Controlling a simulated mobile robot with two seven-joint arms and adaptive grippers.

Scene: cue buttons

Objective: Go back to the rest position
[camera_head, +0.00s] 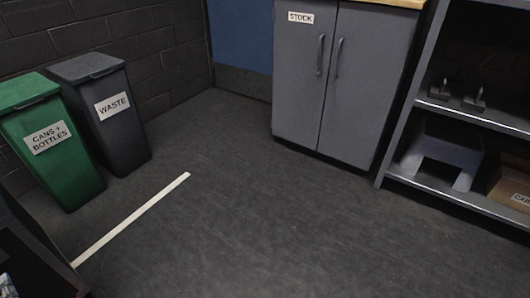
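Neither of my grippers shows in the head view. No cue buttons show in it either. The view looks down on a bare grey floor (265,225) in a corner of a room. A dark object with a slanted edge (30,255) cuts into the lower left corner; I cannot tell what it is.
A green bin (60,165) marked "CANS + BOTTLES" and a grey bin (118,135) marked "WASTE" stand at left. A white floor line (132,220) lies before them. A grey "STOCK" cabinet (335,110) and a shelf unit (465,195) stand right. The middle floor is clear.

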